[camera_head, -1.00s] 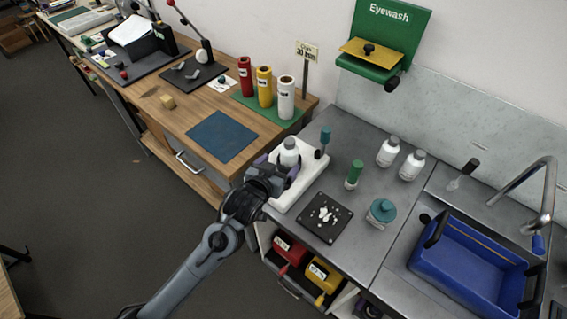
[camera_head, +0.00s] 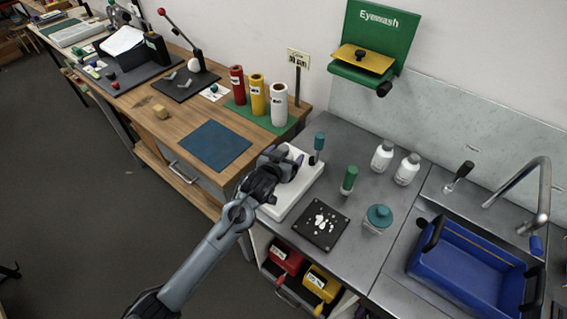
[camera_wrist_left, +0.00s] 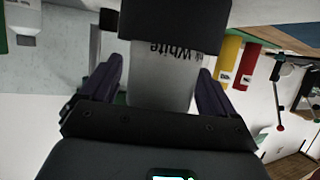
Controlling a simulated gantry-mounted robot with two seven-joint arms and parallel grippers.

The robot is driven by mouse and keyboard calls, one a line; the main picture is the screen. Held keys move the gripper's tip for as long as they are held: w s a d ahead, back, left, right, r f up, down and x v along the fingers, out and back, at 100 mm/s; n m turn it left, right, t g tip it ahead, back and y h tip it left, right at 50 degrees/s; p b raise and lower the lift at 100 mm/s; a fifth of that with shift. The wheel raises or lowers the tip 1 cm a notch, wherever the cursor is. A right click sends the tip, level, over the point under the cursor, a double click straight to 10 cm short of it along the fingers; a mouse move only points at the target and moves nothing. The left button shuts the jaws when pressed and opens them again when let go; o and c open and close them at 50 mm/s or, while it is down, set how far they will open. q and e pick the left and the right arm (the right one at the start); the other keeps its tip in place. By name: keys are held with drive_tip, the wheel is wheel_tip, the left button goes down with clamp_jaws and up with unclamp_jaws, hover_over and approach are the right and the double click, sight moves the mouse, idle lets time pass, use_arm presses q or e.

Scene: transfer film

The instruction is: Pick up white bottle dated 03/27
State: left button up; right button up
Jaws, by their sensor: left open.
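My left gripper (camera_head: 285,163) is open over the white tray (camera_head: 309,183) at the counter's left end. In the left wrist view its two purple-grey fingers (camera_wrist_left: 160,90) stand on either side of a pale bottle (camera_wrist_left: 163,84), whose upside-down label reads "White". Whether the fingers touch it cannot be told. In the head view the gripper hides this bottle. No date is legible. My right gripper is not in view.
A teal-topped tool (camera_head: 318,146) stands close beside the gripper. A green-capped vial (camera_head: 348,180), a black plate with white pieces (camera_head: 321,224) and a teal-lidded jar (camera_head: 378,218) stand to the right. A blue bin (camera_head: 470,260) sits by the tap.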

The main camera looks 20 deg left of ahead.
use_arm(q)
drive_tip(key=shift+w+f, duration=0.15)
drive_tip(key=shift+w, duration=0.1)
drive_tip(key=c, duration=1.3)
drive_tip(key=shift+r, duration=0.2)
